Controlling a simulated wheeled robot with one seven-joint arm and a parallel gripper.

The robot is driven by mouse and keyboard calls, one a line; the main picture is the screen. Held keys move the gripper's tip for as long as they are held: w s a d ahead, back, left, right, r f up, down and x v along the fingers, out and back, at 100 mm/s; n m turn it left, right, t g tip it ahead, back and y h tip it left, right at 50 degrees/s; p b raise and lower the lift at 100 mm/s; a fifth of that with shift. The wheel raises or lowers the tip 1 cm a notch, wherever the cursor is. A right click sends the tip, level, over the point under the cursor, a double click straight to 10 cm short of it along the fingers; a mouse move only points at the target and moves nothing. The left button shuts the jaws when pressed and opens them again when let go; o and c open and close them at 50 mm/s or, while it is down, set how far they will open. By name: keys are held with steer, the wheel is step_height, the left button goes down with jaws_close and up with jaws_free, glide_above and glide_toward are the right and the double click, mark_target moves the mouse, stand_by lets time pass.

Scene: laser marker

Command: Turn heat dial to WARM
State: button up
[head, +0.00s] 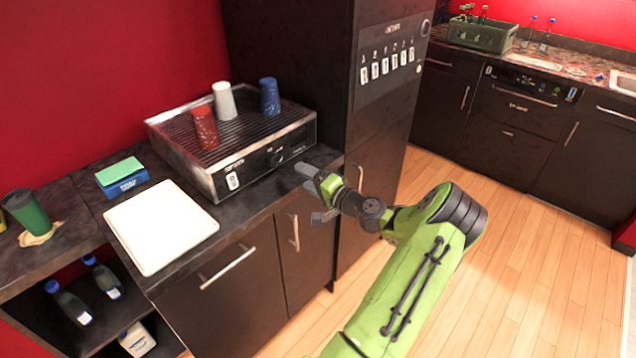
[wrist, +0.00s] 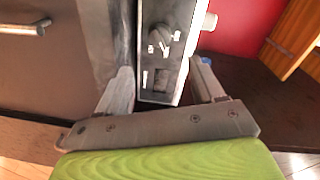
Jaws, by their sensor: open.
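The heat dial (head: 276,158) is a small dark knob on the black front panel of the cup warmer (head: 225,185), a metal box with a ribbed top. Its pointer setting and the WARM mark are too small to read. My gripper (head: 312,191) is open and empty, in front of the warmer's right end and apart from the dial. In the wrist view, the panel with the dial (wrist: 160,36) and white marks lies ahead between the fingers of my gripper (wrist: 161,70).
Red (head: 205,128), white (head: 224,102) and blue (head: 269,97) cups stand on the warmer. A white board (head: 161,226) lies left of it on the counter, near a blue and green box (head: 122,180). A tall dark cabinet (head: 300,60) stands close on the right.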

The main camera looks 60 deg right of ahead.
steer(key=v, duration=0.4)
steer(key=shift+s+a, duration=0.1)
steer(key=shift+s, duration=0.05)
stand_by(0.4)
